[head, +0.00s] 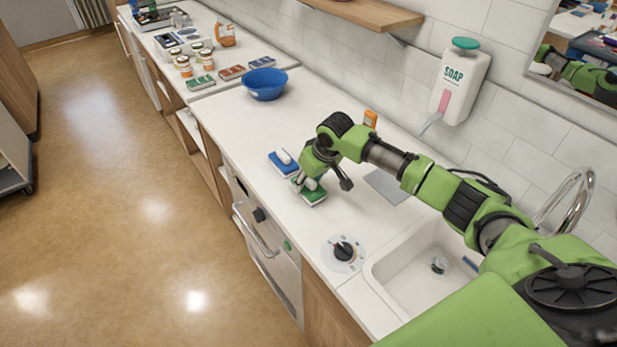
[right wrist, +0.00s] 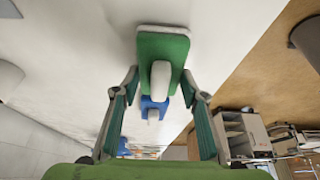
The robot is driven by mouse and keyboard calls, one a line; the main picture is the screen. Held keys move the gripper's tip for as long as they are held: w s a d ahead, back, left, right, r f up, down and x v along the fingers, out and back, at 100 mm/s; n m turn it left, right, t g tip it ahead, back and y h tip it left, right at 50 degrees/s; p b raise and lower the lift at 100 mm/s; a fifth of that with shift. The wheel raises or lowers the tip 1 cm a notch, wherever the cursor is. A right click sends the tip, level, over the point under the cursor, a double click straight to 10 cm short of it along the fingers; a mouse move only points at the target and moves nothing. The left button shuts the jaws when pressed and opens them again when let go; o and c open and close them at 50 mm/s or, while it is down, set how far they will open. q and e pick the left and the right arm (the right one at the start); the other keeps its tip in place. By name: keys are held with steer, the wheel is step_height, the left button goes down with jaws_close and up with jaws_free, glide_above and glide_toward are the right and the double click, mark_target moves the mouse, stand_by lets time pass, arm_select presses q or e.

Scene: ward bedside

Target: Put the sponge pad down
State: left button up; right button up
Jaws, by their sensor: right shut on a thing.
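A green sponge pad (head: 314,198) with a pale underside and a white grip is at the counter's front edge in the head view. My right gripper (head: 311,184) is over it, pointing down, and is shut on it. In the right wrist view the green pad (right wrist: 175,48) and its white grip show between the fingertips (right wrist: 160,82). The pad is at or very near the counter top; I cannot tell whether it touches. A blue sponge pad (head: 280,172) with a white grip lies just beyond it, and shows in the right wrist view (right wrist: 146,103). My left gripper is not in view.
The white counter (head: 235,125) is clear between the blue pad and a blue bowl (head: 265,88). A dial (head: 343,251) and the sink (head: 400,275) lie nearer me. A grey plate (head: 385,187) lies right of the gripper; a soap dispenser (head: 463,85) hangs on the wall.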

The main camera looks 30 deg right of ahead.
mark_target(313, 181)
steer(key=shift+f, duration=0.3)
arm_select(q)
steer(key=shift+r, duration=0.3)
arm_select(e)
steer(key=o, duration=1)
steer(key=shift+f+b, duration=0.3)
steer(key=shift+b, duration=0.35)
steer(key=b+v, duration=0.1)
steer(key=v, duration=0.1)
steer(key=b+v, duration=0.1)
steer(key=v, duration=0.1)
steer(key=shift+d, duration=0.2)
arm_select(q)
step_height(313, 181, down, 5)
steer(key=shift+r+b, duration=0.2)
steer(key=shift+b, duration=0.5)
arm_select(e)
steer(key=v, duration=1)
steer(key=shift+r, duration=0.1)
